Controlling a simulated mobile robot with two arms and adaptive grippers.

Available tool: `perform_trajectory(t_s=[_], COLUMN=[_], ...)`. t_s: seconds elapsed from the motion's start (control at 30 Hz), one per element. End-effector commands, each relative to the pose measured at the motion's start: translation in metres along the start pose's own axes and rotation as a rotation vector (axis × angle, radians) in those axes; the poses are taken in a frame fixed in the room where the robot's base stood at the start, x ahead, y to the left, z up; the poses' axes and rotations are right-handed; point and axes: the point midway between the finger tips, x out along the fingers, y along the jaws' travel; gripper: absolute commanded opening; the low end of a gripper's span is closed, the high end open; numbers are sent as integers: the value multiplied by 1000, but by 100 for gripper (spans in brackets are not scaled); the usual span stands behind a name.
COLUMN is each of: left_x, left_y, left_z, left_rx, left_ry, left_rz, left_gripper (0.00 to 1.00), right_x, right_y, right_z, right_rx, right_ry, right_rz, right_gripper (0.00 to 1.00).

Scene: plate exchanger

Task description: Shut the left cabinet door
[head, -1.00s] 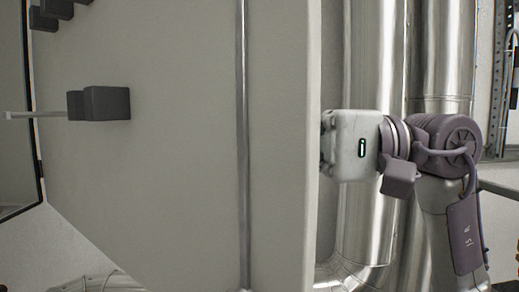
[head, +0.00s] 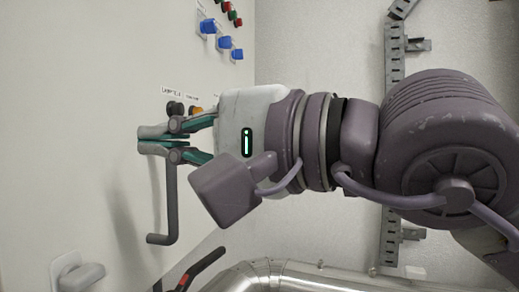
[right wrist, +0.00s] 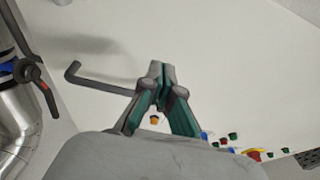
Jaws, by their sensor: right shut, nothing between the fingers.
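A pale cabinet panel with a bent grey rod handle (head: 171,205) fills the left of the head view. I take it as the cabinet door (head: 80,120); it also fills much of the right wrist view (right wrist: 210,50). I cannot tell whether it is fully shut. My right gripper (head: 148,140) is shut and empty, its fingertips at the panel face beside the upper end of the handle. In the right wrist view the fingertips (right wrist: 160,70) are together and the handle (right wrist: 95,84) extends left of them. Contact is unclear. My left gripper is not in view.
Blue buttons (head: 224,42) and several red and green ones sit high on the panel. Another grey handle (head: 80,276) is at lower left. A red-and-black lever (head: 203,268) and a metal pipe (head: 285,276) lie below my right arm. A slotted rail (head: 393,75) runs up the wall.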

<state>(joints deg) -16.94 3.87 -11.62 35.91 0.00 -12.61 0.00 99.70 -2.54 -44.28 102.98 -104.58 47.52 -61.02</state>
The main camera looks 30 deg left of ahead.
Motion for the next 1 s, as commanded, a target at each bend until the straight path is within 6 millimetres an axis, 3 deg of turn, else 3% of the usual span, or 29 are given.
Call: perform_trajectory(t_s=[0.1,0.33,0.83,1.0], left_x=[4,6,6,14], left_y=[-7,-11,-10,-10], left_z=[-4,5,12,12], left_rx=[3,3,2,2], left_ry=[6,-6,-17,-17], left_rz=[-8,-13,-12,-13], left_gripper=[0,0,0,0], right_x=[21,39,40,30], right_y=[0,0,0,2], right_z=[9,15,15,14], right_rx=[-1,1,1,0], right_ry=[-1,0,1,1], right_rz=[0,-1,-1,-1], right_gripper=[0,0,0,0])
